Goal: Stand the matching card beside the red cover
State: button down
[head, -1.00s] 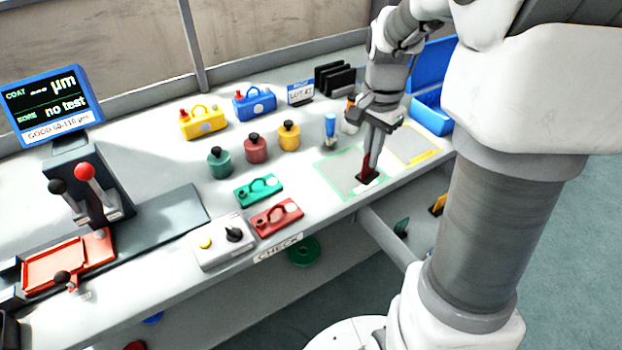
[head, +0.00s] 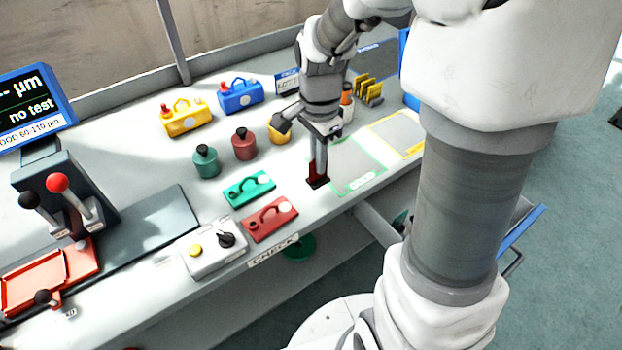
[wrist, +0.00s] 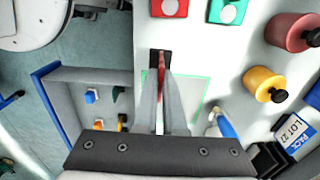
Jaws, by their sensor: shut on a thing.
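The red cover (head: 270,218) lies flat near the front edge of the bench, with a dark handle and a pale disc on it. It also shows at the top of the wrist view (wrist: 170,7). My gripper (head: 318,168) points down and is shut on a dark red card with a black base (head: 317,182). The card is upright between the fingers in the wrist view (wrist: 161,60). It is to the right of the red cover, with a gap between them. I cannot tell whether its base touches the bench. The fingers hide part of the card.
A green cover (head: 249,188) lies just behind the red cover. Green, red and yellow pots stand further back, the yellow pot (head: 279,131) partly behind my arm. A green-outlined area (head: 358,170) and a yellow-outlined area (head: 402,133) lie to the right. A grey control box (head: 213,247) stands left.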

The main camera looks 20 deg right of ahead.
aim_at(311, 178)
jog(key=shift+a+f, duration=0.45)
jog(key=shift+a, duration=0.25)
jog(key=shift+f+b, duration=0.6)
jog(key=shift+f, duration=1.4)
jog(key=shift+f, duration=0.15)
jog(key=c, duration=1)
grip_release()
